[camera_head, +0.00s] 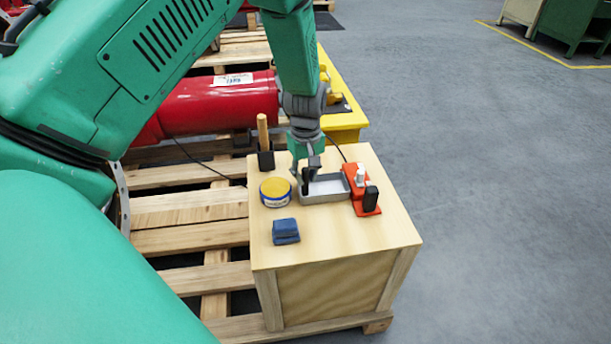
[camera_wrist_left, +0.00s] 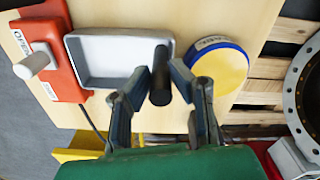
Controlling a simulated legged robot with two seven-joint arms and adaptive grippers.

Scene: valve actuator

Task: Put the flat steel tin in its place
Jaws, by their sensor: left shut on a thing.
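An open, flat, rectangular grey tin (camera_head: 325,188) with a pale inside lies on the wooden crate top; it also shows in the left wrist view (camera_wrist_left: 108,58). A dark upright post (camera_wrist_left: 160,76) stands at its end. I cannot tell whether the post is fixed to the tin. My left gripper (camera_head: 307,172) comes down from above at that end; in the left wrist view its fingers (camera_wrist_left: 158,78) are closed on the post. A round, flat tin with a yellow lid (camera_head: 275,190) sits beside it on the left. My right gripper is not in view.
A red block (camera_head: 360,188) with white and black parts stands right of the grey tin. A blue block (camera_head: 286,231) lies near the front. A wooden-handled tool (camera_head: 264,145) stands in a dark holder behind. The crate's front right top (camera_head: 370,235) is clear.

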